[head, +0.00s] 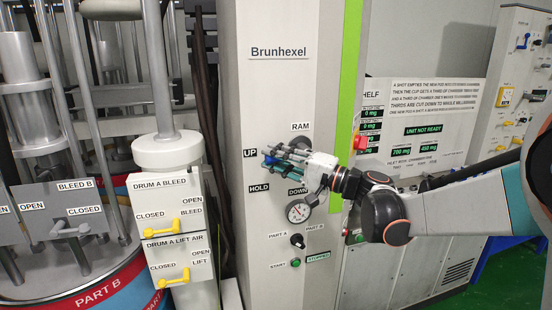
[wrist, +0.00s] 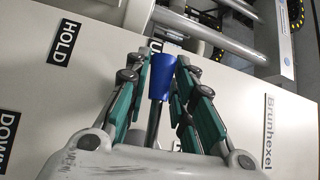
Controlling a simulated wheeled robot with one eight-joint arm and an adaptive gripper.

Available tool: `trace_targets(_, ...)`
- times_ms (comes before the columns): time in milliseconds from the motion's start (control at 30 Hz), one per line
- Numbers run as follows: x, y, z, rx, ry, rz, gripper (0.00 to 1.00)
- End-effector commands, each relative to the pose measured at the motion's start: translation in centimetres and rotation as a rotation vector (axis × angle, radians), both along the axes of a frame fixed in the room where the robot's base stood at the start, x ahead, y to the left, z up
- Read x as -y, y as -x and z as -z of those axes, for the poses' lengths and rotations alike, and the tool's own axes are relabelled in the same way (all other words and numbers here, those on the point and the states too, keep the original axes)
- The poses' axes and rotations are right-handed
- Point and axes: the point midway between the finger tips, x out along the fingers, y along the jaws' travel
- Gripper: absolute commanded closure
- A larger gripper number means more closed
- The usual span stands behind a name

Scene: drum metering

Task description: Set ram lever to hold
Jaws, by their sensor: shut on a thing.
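The ram lever shows in the wrist view as a blue knob (wrist: 162,75) on a metal shaft, between the teal finger pads of my gripper (wrist: 160,88). My gripper is shut on the lever. The knob overlaps the UP label (wrist: 155,46), and the HOLD label (wrist: 64,42) is off to the left. In the head view my gripper (head: 272,158) is at the ram panel, close to the UP label (head: 249,154), with the HOLD label (head: 258,188) below. The fingers hide most of the lever there.
A round gauge (head: 298,211) sits just below my gripper on the Brunhexel column (head: 279,90). A black part selector knob (head: 297,240) and a green button (head: 295,262) are lower. Yellow valve levers (head: 176,226) are at left. A red part (head: 361,142) is right of the column.

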Motion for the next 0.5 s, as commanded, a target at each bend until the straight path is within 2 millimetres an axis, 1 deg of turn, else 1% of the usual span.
trace_targets(267,0.1,0.0,0.5,0.023,0.078,0.001,1.00)
trace_targets(500,0.3,-0.1,1.8,0.071,0.247,0.000,1.00)
